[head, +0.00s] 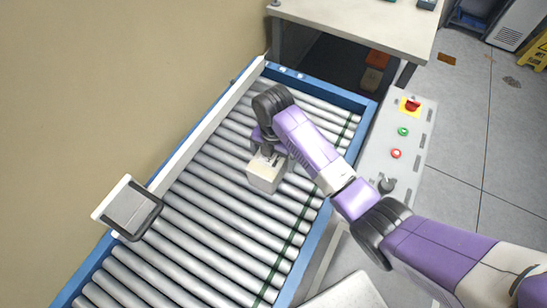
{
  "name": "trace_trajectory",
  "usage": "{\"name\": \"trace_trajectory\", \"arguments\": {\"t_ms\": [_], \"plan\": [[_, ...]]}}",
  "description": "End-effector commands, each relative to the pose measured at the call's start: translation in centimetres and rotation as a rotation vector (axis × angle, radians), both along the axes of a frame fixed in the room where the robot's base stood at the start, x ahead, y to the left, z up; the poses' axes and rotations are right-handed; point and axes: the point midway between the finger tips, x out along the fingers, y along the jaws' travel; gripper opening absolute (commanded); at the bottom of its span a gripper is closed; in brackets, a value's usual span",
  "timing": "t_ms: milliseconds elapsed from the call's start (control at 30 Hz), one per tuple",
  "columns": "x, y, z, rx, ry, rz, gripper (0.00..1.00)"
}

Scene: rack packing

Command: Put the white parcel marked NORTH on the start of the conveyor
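A small white parcel (264,174) is at my gripper (268,157), over the middle of the conveyor (215,222). My gripper points down with its fingers at the parcel's upper part and appears shut on it. The arm comes in from the lower right and hides part of the rollers. Any NORTH marking is too small to read. I cannot tell whether the parcel's underside touches the rollers. The conveyor has grey rollers between blue side rails and runs from the lower left to the upper middle.
A control panel (404,130) with a red stop button and green and red buttons stands along the conveyor's right side. A grey-and-black device (130,207) is mounted on the left rail. A pale table (360,22) stands beyond the far end. The rollers around the parcel are clear.

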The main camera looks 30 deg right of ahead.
Motion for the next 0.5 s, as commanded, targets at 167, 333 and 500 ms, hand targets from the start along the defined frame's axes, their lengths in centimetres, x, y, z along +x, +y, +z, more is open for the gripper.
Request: {"name": "trace_trajectory", "arguments": {"t_ms": [167, 333, 500], "plan": [[0.2, 0.0, 2.9, 0.001, -0.005, 0.000, 0.99], [0.2, 0.0, 6.7, 0.000, -0.006, 0.002, 0.99], [0.1, 0.0, 10.3, 0.000, -0.001, 0.000, 0.99]]}}
